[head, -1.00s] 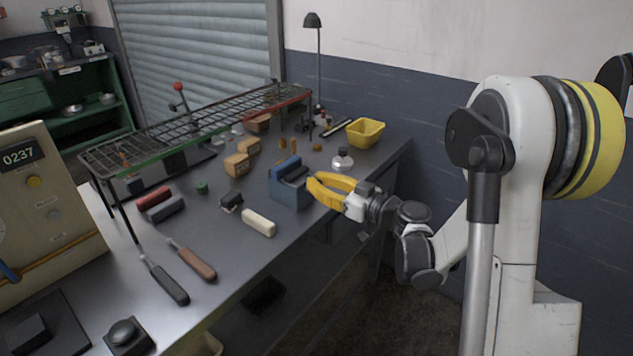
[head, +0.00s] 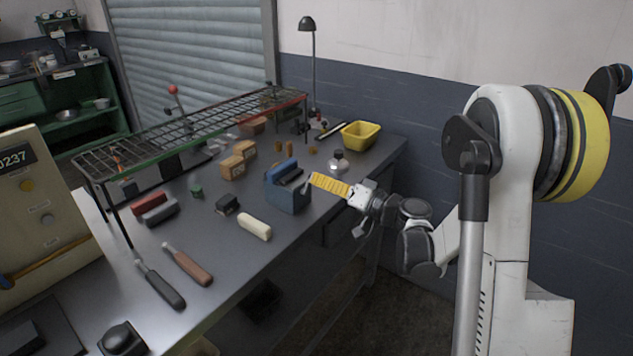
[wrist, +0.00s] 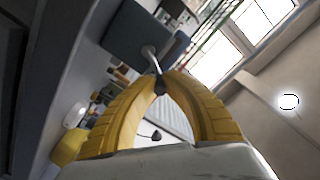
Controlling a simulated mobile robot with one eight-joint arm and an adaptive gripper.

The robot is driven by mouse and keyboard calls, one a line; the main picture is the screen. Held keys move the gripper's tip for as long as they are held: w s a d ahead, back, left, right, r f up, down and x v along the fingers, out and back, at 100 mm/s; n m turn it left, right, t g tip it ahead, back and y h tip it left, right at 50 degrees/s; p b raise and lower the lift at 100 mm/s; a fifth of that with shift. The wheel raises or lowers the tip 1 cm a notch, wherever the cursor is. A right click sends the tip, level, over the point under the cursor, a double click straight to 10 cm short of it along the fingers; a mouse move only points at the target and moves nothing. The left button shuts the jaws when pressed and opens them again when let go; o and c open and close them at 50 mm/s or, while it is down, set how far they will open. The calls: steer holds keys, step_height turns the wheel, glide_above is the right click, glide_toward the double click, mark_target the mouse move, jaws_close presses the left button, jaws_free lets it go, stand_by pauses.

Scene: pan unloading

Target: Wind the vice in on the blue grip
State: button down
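The blue-grey vice (head: 288,199) stands near the bench's front edge in the head view. The brighter blue grip (head: 281,170) is upright in its top; I cannot tell if the jaws touch it. My gripper (head: 313,181) is at the vice's right side, its yellow fingers seen edge-on. In the wrist view its fingertips (wrist: 160,84) meet around a small dark end piece of a metal rod (wrist: 152,60). The rod runs into the vice's dark body (wrist: 137,37). The blue grip is not clearly seen in the wrist view.
A wire rack (head: 190,135) stands along the back of the bench. A red bar (head: 150,203), a cream bar (head: 255,227), a black block (head: 227,205) and two handled tools (head: 187,264) lie left of the vice. A yellow bin (head: 361,136) stands behind my gripper.

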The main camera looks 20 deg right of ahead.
steer(key=m, duration=0.3)
steer(key=d+f+m, duration=0.1)
steer(key=shift+w+f+m, duration=0.1)
steer(key=shift+w+m, duration=0.2)
steer(key=shift+w, duration=0.1)
steer(key=m, duration=0.2)
steer(key=f+m, duration=0.1)
steer(key=shift+w+d+f+m, duration=0.1)
steer(key=shift+w+d+m, duration=0.05)
steer(key=shift+d+m, duration=0.2)
steer(key=m, duration=0.1)
steer(key=f+m, duration=0.1)
steer(key=m, duration=0.2)
steer(key=shift+f+m, duration=0.25)
steer(key=shift+f, duration=0.05)
steer(key=shift+a+f+m, duration=0.1)
steer(key=shift+f+m, duration=0.25)
steer(key=shift+m, duration=0.6)
steer(key=shift+f+m, duration=0.3)
steer(key=shift+m, duration=0.65)
steer(key=shift+f, duration=0.1)
steer(key=c, duration=1.4)
jaws_free()
steer(key=shift+c, duration=0.2)
